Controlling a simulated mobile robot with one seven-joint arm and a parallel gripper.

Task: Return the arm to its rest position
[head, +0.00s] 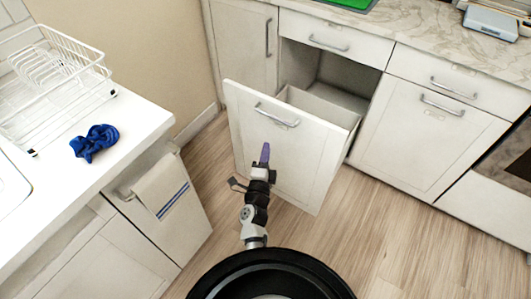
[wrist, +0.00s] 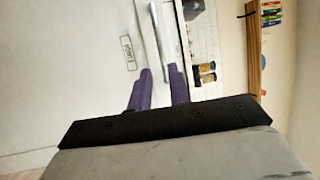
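My arm reaches forward from my black base toward a pulled-out white drawer (head: 300,165) in the head view. My gripper (head: 265,147) has purple fingers and is in front of the drawer face, just below its metal handle (head: 275,118). In the wrist view the two purple fingers of my gripper (wrist: 160,72) stand apart with a gap between them. The handle (wrist: 158,35) shows just beyond the fingertips. I see nothing held. Whether the fingertips touch the drawer or handle I cannot tell.
A white counter with a dish rack (head: 60,75) and a blue cloth (head: 94,142) is at left, with a towel (head: 160,185) hanging below. Cabinets (head: 425,125) line the back and right. Wood floor (head: 320,240) is clear around the drawer's front.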

